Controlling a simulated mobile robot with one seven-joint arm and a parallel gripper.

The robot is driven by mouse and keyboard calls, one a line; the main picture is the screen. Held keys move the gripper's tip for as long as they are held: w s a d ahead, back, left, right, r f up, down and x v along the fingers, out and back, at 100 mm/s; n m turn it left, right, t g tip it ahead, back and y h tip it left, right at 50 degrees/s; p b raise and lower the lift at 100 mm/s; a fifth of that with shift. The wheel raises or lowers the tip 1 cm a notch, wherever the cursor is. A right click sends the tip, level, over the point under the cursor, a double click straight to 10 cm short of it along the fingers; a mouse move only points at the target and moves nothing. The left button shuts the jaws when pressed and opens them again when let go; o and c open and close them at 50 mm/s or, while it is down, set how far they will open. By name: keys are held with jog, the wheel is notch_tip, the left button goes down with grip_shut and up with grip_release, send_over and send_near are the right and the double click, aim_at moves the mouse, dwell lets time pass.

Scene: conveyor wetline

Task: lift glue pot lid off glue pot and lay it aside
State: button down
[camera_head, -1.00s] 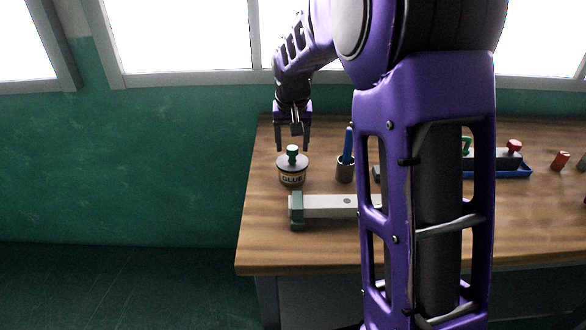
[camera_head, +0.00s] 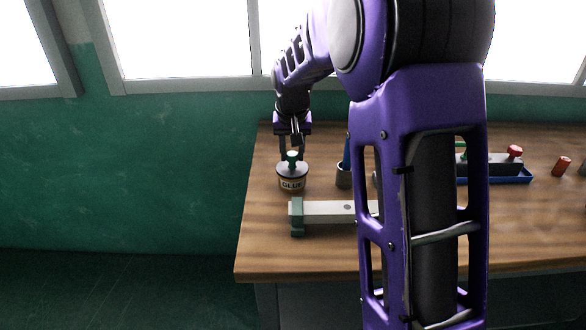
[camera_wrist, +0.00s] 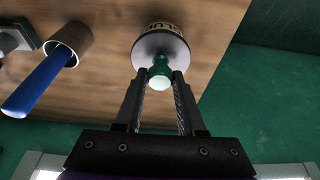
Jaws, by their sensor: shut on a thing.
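The glue pot (camera_head: 291,185) stands upright near the left end of the wooden bench, with its "GLUE" label facing the head camera. The glue pot lid (camera_head: 284,166) sits on top of the pot, grey with a green knob. In the wrist view the lid (camera_wrist: 149,43) covers the pot's mouth, and the label of the glue pot (camera_wrist: 163,27) shows behind it. My gripper (camera_head: 292,156) is above the pot, its fingers shut on the lid's green knob; in the wrist view the fingertips of my gripper (camera_wrist: 160,76) flank the knob.
A cup (camera_head: 343,176) holding a blue-handled tool stands right of the pot. A pale bar with a green end (camera_head: 325,211) lies in front. A blue tray (camera_head: 512,177) and a red cylinder (camera_head: 561,166) are farther right. Bare bench (camera_head: 262,235) lies at the front left.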

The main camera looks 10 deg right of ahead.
jog(key=shift+r, duration=0.15)
jog(key=shift+r+p, duration=1.2)
jog(key=shift+r, duration=0.15)
jog(key=c, duration=1.2)
grip_release()
grip_shut()
